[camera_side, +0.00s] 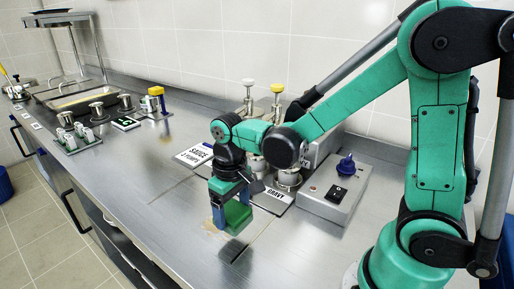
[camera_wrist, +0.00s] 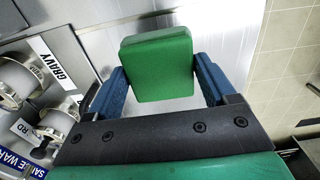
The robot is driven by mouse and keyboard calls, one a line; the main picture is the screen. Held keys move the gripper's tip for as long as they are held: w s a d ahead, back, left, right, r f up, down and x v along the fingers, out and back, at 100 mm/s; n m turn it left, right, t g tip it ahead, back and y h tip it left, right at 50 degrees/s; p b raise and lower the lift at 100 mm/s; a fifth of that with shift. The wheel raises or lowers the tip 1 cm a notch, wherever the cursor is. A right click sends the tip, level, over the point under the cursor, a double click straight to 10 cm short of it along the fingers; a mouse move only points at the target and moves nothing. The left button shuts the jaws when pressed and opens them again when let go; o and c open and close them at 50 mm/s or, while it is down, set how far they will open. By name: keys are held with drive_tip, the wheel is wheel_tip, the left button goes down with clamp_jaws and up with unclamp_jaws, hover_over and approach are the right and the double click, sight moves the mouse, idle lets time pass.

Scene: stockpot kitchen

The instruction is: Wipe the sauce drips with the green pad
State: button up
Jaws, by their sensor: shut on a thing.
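The green pad (camera_wrist: 157,68) is a thick block held between the two blue fingers of my gripper (camera_wrist: 158,82) in the wrist view. In the side view my gripper (camera_side: 230,208) points down at the steel counter, shut on the green pad (camera_side: 238,217). The pad is low over the counter; I cannot tell whether it touches. A faint brownish sauce smear (camera_side: 210,226) shows on the counter just left of the pad. Another faint brownish mark (camera_side: 166,140) lies farther back on the counter. The pad and gripper hide the counter directly behind them.
A grey control box (camera_side: 335,195) with a blue knob stands right of my gripper. Pump dispensers (camera_side: 277,100) and labelled SAUCE (camera_side: 195,154) and GRAVY (camera_side: 273,197) plates are behind it. A shaker rack (camera_side: 78,138) is at the far left. The counter between is mostly clear.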

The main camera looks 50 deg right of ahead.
sight(233, 210)
drive_tip(key=shift+f, duration=2.35)
drive_tip(key=shift+w+r, duration=0.15)
drive_tip(key=shift+w, duration=0.7)
drive_tip(key=shift+c, duration=0.5)
drive_tip(key=shift+w, duration=3.1)
drive_tip(key=shift+s, duration=3.85)
wheel_tip(233, 210, up, 2)
drive_tip(key=shift+s+r, duration=0.15)
drive_tip(key=shift+r, duration=2.9)
